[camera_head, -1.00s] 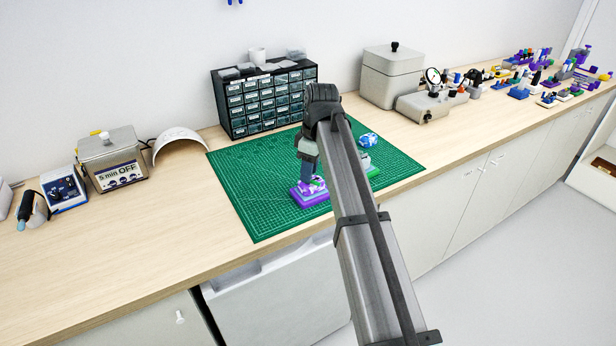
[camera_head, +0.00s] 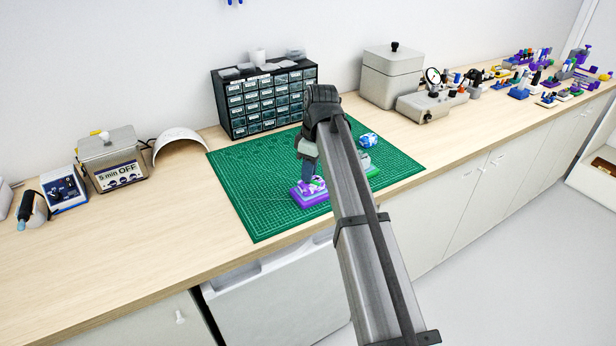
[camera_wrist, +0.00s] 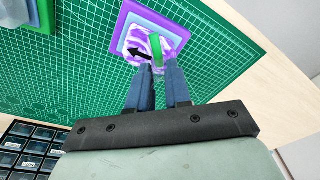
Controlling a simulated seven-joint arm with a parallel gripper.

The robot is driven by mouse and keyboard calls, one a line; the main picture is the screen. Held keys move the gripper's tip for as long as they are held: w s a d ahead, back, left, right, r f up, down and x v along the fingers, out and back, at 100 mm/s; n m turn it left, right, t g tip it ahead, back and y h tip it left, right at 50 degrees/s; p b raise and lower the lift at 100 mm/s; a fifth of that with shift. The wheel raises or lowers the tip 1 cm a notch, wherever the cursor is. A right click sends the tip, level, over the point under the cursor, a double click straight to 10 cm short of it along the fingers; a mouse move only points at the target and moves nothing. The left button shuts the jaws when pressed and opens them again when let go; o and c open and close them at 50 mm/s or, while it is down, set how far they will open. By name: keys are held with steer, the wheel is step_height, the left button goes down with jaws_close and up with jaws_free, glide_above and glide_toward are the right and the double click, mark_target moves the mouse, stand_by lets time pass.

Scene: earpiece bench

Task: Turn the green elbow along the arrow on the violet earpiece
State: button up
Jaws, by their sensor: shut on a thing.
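The violet earpiece (camera_head: 304,185), marbled violet and white, sits on a purple base on the green mat, and it also shows in the wrist view (camera_wrist: 169,39). The green elbow (camera_wrist: 157,48) stands up from the earpiece, and a black arrow (camera_wrist: 139,54) beside it points left in the wrist view. My gripper (camera_wrist: 159,72) is at the earpiece, its two blue fingers shut on the green elbow at its near end. The exact contact is partly hidden by the fingertips. In the head view my gripper (camera_head: 312,178) comes down over the earpiece and my arm hides part of the mat.
The green cutting mat (camera_head: 250,190) has free room around the base. A blue-and-white earpiece (camera_head: 368,140) on a green base stands to the right, behind my arm. A drawer cabinet (camera_head: 266,100) stands behind the mat. Several small items crowd the far right bench.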

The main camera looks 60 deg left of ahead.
jaws_close()
steer(key=n, duration=0.4)
steer(key=shift+w+a+h, duration=0.1)
steer(key=shift+a+h, duration=0.1)
steer(key=shift+h, duration=0.1)
steer(key=shift+n, duration=0.5)
steer(key=n, duration=0.5)
steer(key=shift+a+h, duration=0.25)
steer(key=shift+h, duration=0.05)
steer(key=o, duration=0.8)
jaws_free()
